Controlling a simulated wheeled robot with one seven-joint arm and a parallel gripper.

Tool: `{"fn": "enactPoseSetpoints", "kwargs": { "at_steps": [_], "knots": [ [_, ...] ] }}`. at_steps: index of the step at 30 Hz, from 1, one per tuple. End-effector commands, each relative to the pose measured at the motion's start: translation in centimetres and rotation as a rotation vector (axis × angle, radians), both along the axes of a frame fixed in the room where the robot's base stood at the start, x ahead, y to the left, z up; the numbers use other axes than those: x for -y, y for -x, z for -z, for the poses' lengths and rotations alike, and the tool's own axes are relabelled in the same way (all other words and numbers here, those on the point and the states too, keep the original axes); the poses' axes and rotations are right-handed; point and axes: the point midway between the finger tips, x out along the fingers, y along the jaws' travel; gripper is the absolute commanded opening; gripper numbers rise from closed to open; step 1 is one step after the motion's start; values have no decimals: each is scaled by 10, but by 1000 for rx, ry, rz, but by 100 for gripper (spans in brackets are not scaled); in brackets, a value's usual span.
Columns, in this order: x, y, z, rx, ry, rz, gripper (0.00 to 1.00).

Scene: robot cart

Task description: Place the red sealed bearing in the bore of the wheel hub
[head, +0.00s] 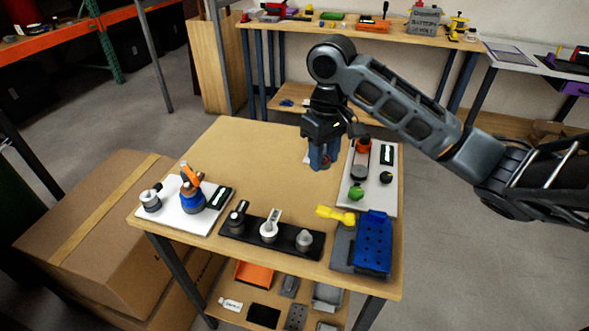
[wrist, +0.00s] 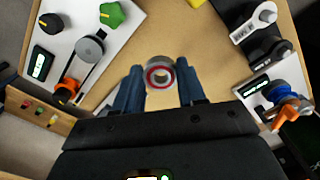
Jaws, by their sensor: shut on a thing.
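My gripper (head: 322,163) hangs over the back right part of the wooden table, fingers pointing down. In the wrist view its two blue fingers (wrist: 160,88) are closed on either side of the red sealed bearing (wrist: 149,76), a grey ring with a red band around a central hole. In the head view the fingers mostly hide the bearing. I cannot pick out the wheel hub with certainty. A small pale patch with some red (head: 306,158) shows just left of the fingers, partly hidden, and I cannot tell what it is.
A white board (head: 385,198) with a green knob (head: 356,194) stands right of my gripper. A black strip (head: 286,239) with knobs, a white board (head: 172,211) at left and a blue perforated block (head: 374,245) line the front. The table's middle (head: 250,165) is clear.

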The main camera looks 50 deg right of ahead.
Motion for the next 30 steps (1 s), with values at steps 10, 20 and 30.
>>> {"fn": "enactPoseSetpoints", "kwargs": {
  "at_steps": [10,20,30],
  "knots": [
    [-27,-50,37,-1,-3,-4,8],
    [-47,-97,64,-2,0,-3,8],
    [-50,-102,97,-3,0,1,8]
  ]
}}
